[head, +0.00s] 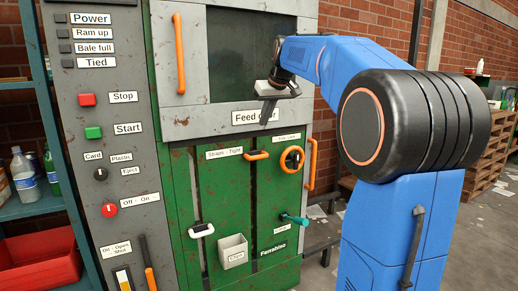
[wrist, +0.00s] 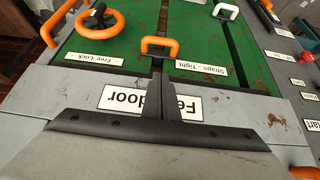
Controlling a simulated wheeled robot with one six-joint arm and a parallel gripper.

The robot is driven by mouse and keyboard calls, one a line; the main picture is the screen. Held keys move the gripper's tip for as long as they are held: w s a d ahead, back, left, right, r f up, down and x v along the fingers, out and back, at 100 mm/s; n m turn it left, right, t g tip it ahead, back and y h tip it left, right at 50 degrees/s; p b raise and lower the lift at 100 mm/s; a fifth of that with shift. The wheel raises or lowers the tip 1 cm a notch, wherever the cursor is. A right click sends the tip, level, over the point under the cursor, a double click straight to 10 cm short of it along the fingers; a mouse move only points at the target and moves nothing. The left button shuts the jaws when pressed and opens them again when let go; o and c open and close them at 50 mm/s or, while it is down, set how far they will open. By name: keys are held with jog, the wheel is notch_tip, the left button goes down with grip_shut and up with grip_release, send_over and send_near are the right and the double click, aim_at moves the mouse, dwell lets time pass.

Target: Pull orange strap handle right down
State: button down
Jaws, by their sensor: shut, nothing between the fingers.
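The orange strap handle (head: 256,155) is a small bar with a dark mount on the green panel, beside the "Straps : Tight" label (head: 224,153). It shows upside down in the wrist view (wrist: 159,46), just beyond my fingertips. My gripper (head: 267,115) is shut and empty, in front of the "Feed door" label (head: 252,117), above the strap handle in the head view. In the wrist view, my shut fingers (wrist: 157,78) point toward the handle. I see no contact; the exact gap cannot be told.
An orange-and-black lock wheel (head: 292,159) and a tall orange handle (head: 311,164) are right of the strap handle. A white handle (head: 201,230), a "Clips" bin (head: 233,252) and a teal lever (head: 294,219) sit lower. The feed door (head: 185,128) is above.

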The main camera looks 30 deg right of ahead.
send_over(259, 157)
notch_tip(259, 157, down, 8)
jog(key=shift+a+r, duration=0.1)
notch_tip(259, 157, down, 3)
jog(key=shift+f, duration=0.1)
jog(key=shift+s+f, duration=0.2)
jog(key=shift+f, duration=0.5)
notch_tip(259, 157, down, 29)
jog(key=shift+r, duration=0.2)
jog(key=shift+s, duration=0.1)
dwell(0.3)
